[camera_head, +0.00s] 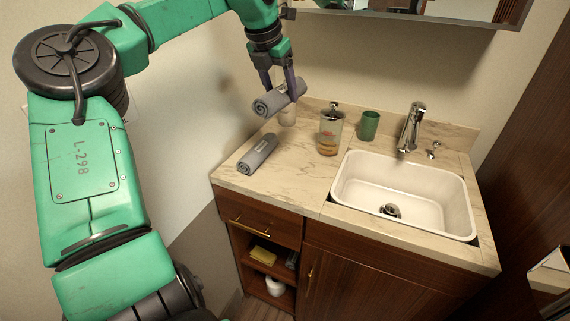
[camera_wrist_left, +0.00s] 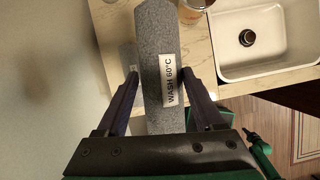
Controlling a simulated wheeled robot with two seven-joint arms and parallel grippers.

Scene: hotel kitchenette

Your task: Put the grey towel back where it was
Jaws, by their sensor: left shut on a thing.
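My left gripper (camera_head: 279,88) is shut on a rolled grey towel (camera_head: 273,102) and holds it above the back left of the counter. In the left wrist view the towel (camera_wrist_left: 155,55) lies lengthwise between the two fingers (camera_wrist_left: 160,75) and has a white label reading "WASH 60°C". A second rolled grey towel (camera_head: 257,154) lies on the counter near its left edge, below and in front of the held one. My right gripper is not in view.
The white sink (camera_head: 410,187) and tap (camera_head: 411,128) fill the right. Bare marble counter (camera_head: 296,178) lies front left.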

